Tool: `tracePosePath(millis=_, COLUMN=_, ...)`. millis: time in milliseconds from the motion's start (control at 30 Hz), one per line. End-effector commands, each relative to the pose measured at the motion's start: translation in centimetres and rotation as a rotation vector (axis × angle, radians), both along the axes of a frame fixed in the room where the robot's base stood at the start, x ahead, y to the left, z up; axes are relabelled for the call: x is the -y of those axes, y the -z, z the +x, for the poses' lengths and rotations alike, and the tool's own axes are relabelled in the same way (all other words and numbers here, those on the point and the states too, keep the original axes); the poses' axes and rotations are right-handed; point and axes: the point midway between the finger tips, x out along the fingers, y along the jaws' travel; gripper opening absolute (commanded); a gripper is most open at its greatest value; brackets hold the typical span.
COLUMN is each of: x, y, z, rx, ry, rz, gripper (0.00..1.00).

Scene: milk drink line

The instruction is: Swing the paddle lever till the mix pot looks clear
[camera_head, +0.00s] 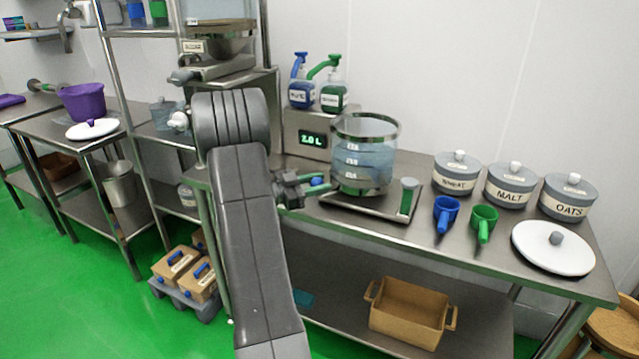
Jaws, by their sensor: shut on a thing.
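The mix pot (363,165) is a see-through vessel with a metal rim and pale level marks. It stands on a metal tray base (372,204) on the steel bench. What is in it looks translucent blue-grey, with no lumps I can make out. My gripper (312,187) is at the pot's lower left, shut on a small blue knob (318,181), which looks like the end of the paddle lever. The rest of the lever is hidden or too small to tell. The display unit (308,138) behind the pot reads 2.0 L.
Blue (445,212) and green scoops (484,221), lidded canisters (511,186) and a white lid (553,247) are further right. Blue and green pump bottles (333,97) stand behind. My arm hides the bench's left part.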

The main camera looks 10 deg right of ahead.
Motion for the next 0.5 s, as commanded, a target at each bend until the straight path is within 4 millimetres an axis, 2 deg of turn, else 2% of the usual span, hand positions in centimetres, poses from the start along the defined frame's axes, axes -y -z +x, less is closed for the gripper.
tracePosePath(millis=367, x=-0.03, y=-0.09, z=0.18, rx=0.002, ry=-0.004, rz=0.000, gripper=0.00)
tracePosePath(millis=400, x=-0.03, y=-0.10, z=0.17, rx=0.002, ry=-0.004, rz=-0.001, gripper=0.40)
tracePosePath(millis=467, x=-0.01, y=-0.09, z=0.17, rx=0.002, ry=-0.004, rz=-0.001, gripper=0.52)
tracePosePath(millis=500, x=-0.01, y=-0.09, z=0.15, rx=0.002, ry=-0.004, rz=-0.001, gripper=0.54)
